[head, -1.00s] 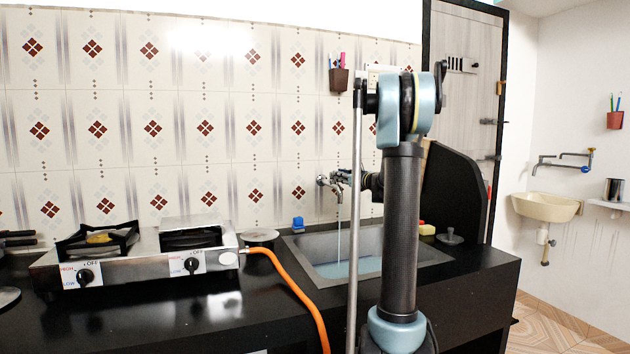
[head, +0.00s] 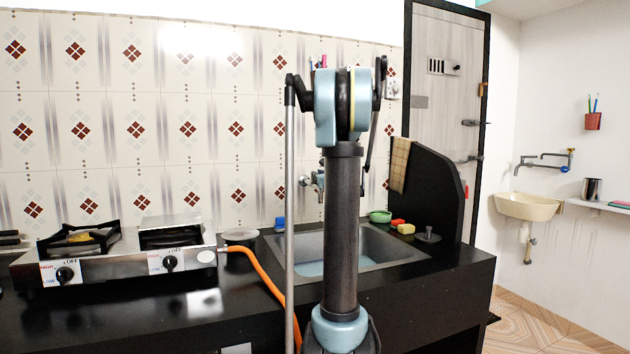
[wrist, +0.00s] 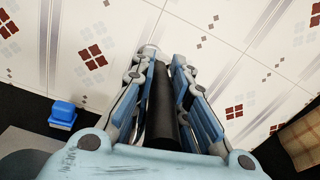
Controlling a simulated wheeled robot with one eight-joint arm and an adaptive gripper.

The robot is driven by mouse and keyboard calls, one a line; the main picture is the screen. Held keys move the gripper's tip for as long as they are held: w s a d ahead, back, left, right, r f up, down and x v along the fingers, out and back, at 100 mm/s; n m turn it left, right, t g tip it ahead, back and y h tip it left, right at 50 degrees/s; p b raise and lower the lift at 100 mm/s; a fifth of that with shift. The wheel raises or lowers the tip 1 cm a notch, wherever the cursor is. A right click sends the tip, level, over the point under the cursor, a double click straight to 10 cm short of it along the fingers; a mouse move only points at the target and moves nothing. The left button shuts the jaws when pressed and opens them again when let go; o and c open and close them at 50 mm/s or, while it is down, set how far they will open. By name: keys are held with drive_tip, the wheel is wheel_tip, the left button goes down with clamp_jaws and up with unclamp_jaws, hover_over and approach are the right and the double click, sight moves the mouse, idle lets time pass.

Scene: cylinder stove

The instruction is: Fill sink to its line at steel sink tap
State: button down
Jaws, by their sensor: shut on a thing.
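The steel sink (head: 395,250) is set into the black counter, with bluish water (head: 310,268) low in its visible part. No fill line can be made out. The metal tap (head: 312,180) is on the tiled wall above the sink, partly covered by my arm. No stream shows in the gap beside my arm. My gripper is hidden behind my arm in the head view. In the wrist view my gripper (wrist: 163,72) points at the wall, its fingers closed around a dark cylindrical piece (wrist: 162,110) at the tap. A pale metal end (wrist: 149,49) shows beyond the fingertips.
A blue block (head: 280,224) sits at the sink's left rim. A green bowl (head: 380,217), sponges (head: 404,228) and a dark lidded item (head: 428,236) are at the right. A stove (head: 120,255) with an orange hose (head: 268,278) stands left. A black partition (head: 435,195) bounds the right side.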

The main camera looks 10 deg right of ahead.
drive_tip(key=shift+f, duration=0.1)
drive_tip(key=c, duration=1.6)
unclamp_jaws()
drive_tip(key=shift+o, duration=0.4)
drive_tip(key=s+d, duration=0.1)
drive_tip(key=s, duration=1)
drive_tip(key=shift+s+d, duration=0.15)
drive_tip(key=shift+s, duration=0.2)
drive_tip(key=shift+c, duration=0.2)
